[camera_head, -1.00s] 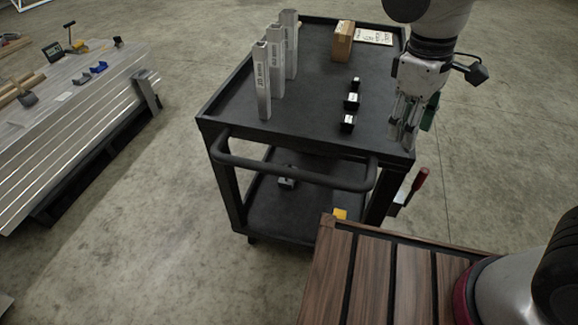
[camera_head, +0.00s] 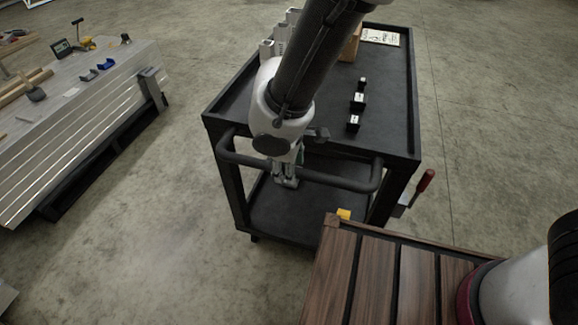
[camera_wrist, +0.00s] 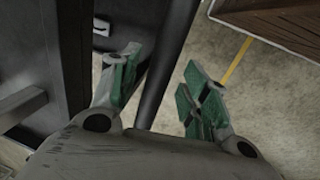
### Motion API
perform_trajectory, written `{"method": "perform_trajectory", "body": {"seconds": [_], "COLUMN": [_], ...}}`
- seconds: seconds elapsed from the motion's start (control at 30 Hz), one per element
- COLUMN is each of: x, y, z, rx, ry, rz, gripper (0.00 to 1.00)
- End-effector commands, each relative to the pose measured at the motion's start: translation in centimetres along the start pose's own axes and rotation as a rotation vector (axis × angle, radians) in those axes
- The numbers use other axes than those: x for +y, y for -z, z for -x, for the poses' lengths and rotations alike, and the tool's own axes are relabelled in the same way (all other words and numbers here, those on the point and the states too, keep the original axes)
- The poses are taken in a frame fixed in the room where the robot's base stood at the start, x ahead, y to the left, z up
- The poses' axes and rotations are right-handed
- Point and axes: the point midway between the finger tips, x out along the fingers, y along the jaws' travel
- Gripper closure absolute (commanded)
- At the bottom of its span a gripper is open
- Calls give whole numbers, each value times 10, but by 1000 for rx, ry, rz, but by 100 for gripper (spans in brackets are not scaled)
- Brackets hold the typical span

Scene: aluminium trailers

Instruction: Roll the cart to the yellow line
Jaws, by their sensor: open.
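The black two-shelf cart (camera_head: 388,100) stands in front of me, its handle bar (camera_head: 340,182) toward me. My gripper (camera_head: 287,180) is at the handle, left of its middle, pointing down. In the wrist view, my open gripper (camera_wrist: 160,82) has green-padded fingers on both sides of the dark handle bar (camera_wrist: 172,55), with gaps showing. A stretch of yellow line (camera_wrist: 238,60) lies on the floor at the right of the wrist view. My arm hides part of the cart's top.
Metal posts (camera_head: 268,52), a brown box (camera_head: 350,46) and small black blocks (camera_head: 358,101) stand on the cart. A red-handled clamp (camera_head: 425,182) sticks out at its right. A slatted wooden surface (camera_head: 374,275) is close in front. A metal-sided bench (camera_head: 85,125) stands left, with bare floor between.

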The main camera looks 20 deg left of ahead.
Motion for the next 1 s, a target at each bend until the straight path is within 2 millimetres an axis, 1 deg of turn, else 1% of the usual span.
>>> {"method": "perform_trajectory", "body": {"seconds": [0.13,0.33,0.37,0.5,0.57,0.6,1.0], "x": [0,0,0,0,0,0,-1], "y": [0,0,0,0,0,0,0], "z": [-7,-8,-8,-7,-7,-7,-7], "rx": [0,0,0,0,0,0,1], "ry": [1,1,1,0,0,0,1], "rz": [0,0,0,0,0,0,0], "gripper": [54,54,56,81,92,100,100]}}
